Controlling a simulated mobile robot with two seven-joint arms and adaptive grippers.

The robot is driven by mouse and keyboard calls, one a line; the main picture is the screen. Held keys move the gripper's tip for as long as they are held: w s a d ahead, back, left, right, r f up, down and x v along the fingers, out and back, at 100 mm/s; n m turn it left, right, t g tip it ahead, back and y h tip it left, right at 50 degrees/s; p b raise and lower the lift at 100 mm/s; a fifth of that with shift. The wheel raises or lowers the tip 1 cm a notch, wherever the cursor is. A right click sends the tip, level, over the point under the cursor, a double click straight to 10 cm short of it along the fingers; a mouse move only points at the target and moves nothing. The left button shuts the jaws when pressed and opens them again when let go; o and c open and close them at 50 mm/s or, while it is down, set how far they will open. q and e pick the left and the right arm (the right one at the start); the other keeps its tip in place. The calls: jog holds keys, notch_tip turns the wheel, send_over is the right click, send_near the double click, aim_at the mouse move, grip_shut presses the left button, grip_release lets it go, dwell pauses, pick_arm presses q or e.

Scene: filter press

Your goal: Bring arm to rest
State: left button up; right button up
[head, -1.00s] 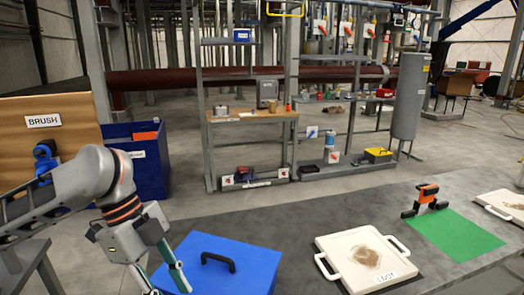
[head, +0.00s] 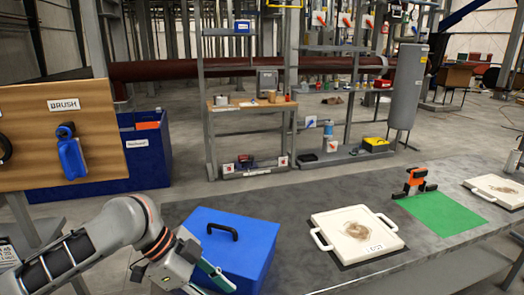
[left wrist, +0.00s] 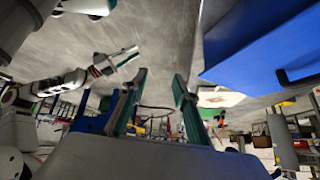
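My left gripper (head: 212,282) is low in the head view, in front of the blue box (head: 225,240) with a black handle. In the left wrist view its two fingers (left wrist: 160,88) stand apart with nothing between them, and the blue box (left wrist: 265,50) is at the upper right. A second gripper (left wrist: 128,58), which appears to be my right one, shows at the upper left there. It is too small to tell its finger state. Whether the left gripper touches the box is unclear.
A wooden board (head: 35,110) labelled BRUSH holds a blue brush (head: 70,158) at the left. On the grey bench (head: 300,195) lie a white plate (head: 340,222) with a brown stain, a green mat (head: 440,213), an orange-black tool (head: 414,181) and another white plate (head: 495,188).

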pick_arm(q)
notch_tip(320, 180, down, 15)
jog(key=w+d+n+t+h, duration=0.2)
jog(key=w+d+n+t, duration=0.1)
jog(key=n+t, duration=0.5)
jog(key=s+a+f+n+t+y, duration=0.2)
jog(key=s+a+f+n+y, duration=0.4)
jog(key=s+a+f, duration=0.8)
jog(key=shift+s+a+f+t+y, duration=0.3)
jog(key=shift+s+a+f+y, duration=0.15)
jog(key=shift+a, duration=0.15)
